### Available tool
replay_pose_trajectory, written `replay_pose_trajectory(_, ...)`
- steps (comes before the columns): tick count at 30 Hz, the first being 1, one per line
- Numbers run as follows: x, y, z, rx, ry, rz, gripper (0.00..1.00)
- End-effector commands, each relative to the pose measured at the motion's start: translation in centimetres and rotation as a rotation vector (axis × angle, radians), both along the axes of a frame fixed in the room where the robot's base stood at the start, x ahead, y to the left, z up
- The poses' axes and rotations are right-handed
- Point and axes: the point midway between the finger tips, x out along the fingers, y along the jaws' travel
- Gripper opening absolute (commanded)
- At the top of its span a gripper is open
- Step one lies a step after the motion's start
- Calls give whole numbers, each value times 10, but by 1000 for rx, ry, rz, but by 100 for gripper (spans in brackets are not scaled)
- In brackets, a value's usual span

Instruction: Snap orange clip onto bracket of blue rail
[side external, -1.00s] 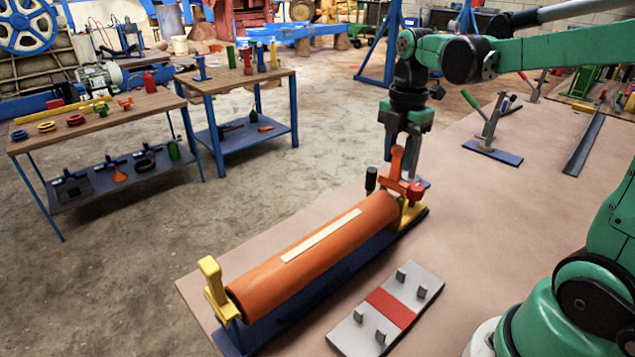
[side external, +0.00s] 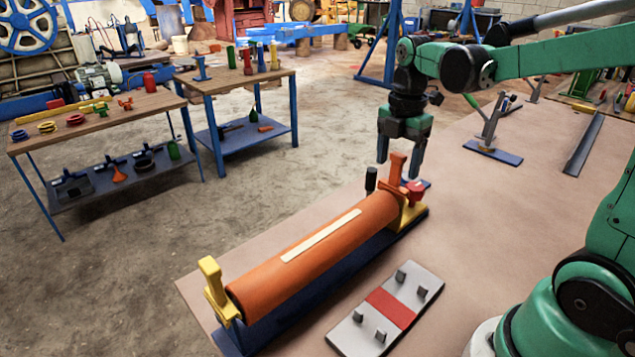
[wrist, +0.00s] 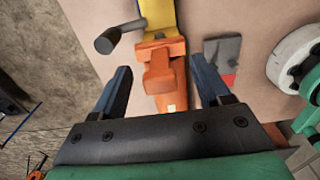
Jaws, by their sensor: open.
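The orange clip (side external: 397,167) stands upright at the yellow bracket (side external: 411,212) on the far right end of the blue rail (side external: 290,312). It appears to touch the bracket; whether it is fully seated cannot be told. My gripper (side external: 399,168) is open around the clip's upper part. In the wrist view the clip (wrist: 160,72) lies between my gripper's (wrist: 162,80) two fingers, with a gap on both sides. A second yellow bracket (side external: 212,285) stands at the near left end of the rail.
An orange roller (side external: 310,258) with a pale strip lies along the rail. A black knob (side external: 371,180) and a red knob (side external: 415,190) flank the clip. A grey plate (side external: 345,333) with pegs and a red band lies in front.

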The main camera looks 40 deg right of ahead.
Motion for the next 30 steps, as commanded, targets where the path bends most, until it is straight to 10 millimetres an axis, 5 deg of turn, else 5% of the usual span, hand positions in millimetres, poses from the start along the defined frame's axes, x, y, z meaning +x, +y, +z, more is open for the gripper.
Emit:
replay_pose_trajectory(12, 0, 0, 47, 0, 0, 0, 69)
replay_pose_trajectory(23, 0, 0, 53, 0, 0, 0, 69)
replay_pose_trajectory(30, 1, 0, 73, 0, 0, 63, 7)
